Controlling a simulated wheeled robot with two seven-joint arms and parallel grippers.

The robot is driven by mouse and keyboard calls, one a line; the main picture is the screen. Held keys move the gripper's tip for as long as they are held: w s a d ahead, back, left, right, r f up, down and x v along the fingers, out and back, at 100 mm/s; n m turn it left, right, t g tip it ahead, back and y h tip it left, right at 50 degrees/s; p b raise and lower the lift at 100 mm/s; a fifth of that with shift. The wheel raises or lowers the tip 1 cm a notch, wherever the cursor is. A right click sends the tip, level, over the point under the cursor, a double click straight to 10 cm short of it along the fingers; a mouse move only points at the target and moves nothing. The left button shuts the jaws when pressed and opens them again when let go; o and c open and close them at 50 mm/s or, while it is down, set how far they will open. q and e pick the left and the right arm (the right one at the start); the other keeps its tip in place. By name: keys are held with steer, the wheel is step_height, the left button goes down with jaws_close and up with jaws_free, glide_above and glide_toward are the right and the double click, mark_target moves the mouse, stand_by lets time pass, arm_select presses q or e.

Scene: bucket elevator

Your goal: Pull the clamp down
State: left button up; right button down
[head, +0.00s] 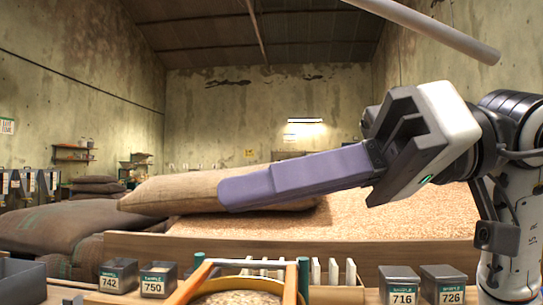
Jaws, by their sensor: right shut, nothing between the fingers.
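My right gripper (238,192) comes in from the right, high in the view, with its long purple fingers pointing left and shut. It is empty and appears in front of the sacks and the grain. At the bottom centre stands an orange round frame (192,284) with grain inside its rim. A pale crossbar (250,263) spans it between green-ended posts (304,278). I cannot tell for sure which part is the clamp; its lower parts are cut off by the frame edge. In the picture my gripper is above this frame and apart from it. My left gripper is not in view.
Dark sample boxes 742 (117,277) and 750 (158,281) stand left of the frame, 716 (400,286) and 726 (443,285) right. Behind are a wooden board (140,246), heaped grain (400,222) and sacks (50,222). A grey pole (440,30) crosses the upper right.

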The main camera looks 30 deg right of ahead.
steer(key=s+d+r+p, duration=0.2)
steer(key=s+d+r, duration=0.3)
steer(key=d, duration=0.3)
steer(key=shift+d+r, duration=0.2)
steer(key=shift+r, duration=0.15)
stand_by(0.4)
